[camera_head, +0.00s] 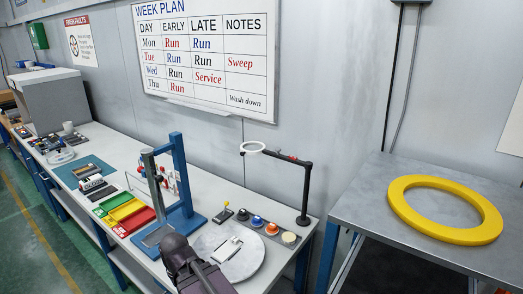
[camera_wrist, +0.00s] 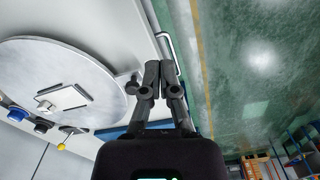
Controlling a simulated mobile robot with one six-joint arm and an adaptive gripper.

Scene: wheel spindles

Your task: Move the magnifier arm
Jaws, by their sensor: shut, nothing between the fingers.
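The magnifier arm (camera_head: 290,158) is a black bent arm on a black upright post near the bench's right end. Its white-rimmed ring lens (camera_head: 252,148) reaches out to the left above the bench, and a small red part sits on the arm. My gripper (camera_wrist: 159,67) shows in the wrist view with its two dark fingers together and nothing between them. It is over the bench's front edge, beside a round grey disc. In the head view my dark arm is at the bottom, below and left of the magnifier, well apart from it. The magnifier does not show in the wrist view.
The round grey turntable (camera_head: 230,262) carries a small white plate. Several coloured knobs (camera_head: 257,222) line up near the magnifier's post. A yellow ring (camera_head: 445,232) lies on the right table.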

